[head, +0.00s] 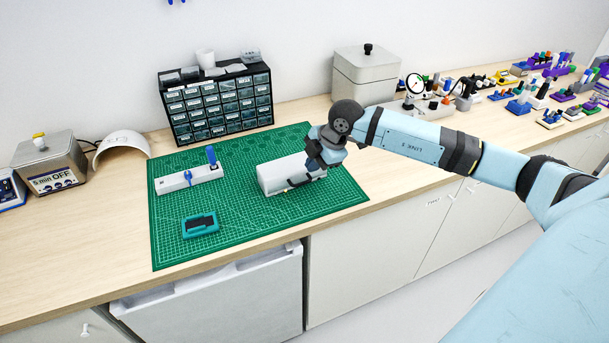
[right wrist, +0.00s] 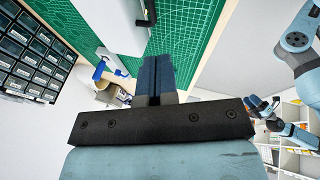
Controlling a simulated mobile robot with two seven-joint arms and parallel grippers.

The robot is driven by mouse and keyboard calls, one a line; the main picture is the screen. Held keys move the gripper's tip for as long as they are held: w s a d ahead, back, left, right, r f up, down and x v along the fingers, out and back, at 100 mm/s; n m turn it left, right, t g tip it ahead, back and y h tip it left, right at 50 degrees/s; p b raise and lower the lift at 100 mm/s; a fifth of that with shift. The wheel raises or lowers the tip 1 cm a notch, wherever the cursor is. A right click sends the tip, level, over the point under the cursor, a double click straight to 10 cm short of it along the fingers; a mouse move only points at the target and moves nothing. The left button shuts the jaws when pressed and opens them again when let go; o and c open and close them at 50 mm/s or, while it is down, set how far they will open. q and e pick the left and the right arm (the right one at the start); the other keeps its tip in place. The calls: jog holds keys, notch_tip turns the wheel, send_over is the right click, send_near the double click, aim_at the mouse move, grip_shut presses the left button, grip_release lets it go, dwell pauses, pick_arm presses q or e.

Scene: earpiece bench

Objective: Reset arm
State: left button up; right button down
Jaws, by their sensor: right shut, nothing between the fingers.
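My right gripper (head: 318,152) is above the right end of a white box (head: 280,176) on the green mat (head: 240,225). Its fingers (right wrist: 153,78) are shut together with nothing between them in the right wrist view. The white box also shows there (right wrist: 112,25), beyond the fingertips, with a black part (right wrist: 115,64) on its side. I cannot tell whether gripper and box touch. A blue arm at the right of the wrist view seems to be my left one; its gripper (right wrist: 264,107) is too small to read.
A white bar with blue pieces (head: 178,182) and a teal frame (head: 201,225) lie on the mat. A drawer cabinet (head: 220,105), a grey lidded box (head: 365,78) and a timer box (head: 48,165) stand behind. Several small parts crowd the bench's right. The mat's front is mostly clear.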

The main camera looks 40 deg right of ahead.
pick_arm(q)
jog(key=shift+d+f+b, duration=0.3)
jog(key=shift+f+b, duration=0.05)
jog(key=shift+f, duration=0.2)
pick_arm(e)
jog(key=s+v, duration=0.1)
jog(key=v, duration=0.5)
jog(key=shift+f, duration=0.35)
pick_arm(q)
jog(key=shift+w, duration=0.1)
pick_arm(e)
jog(key=shift+s+d, duration=0.1)
jog(key=shift+s, duration=0.05)
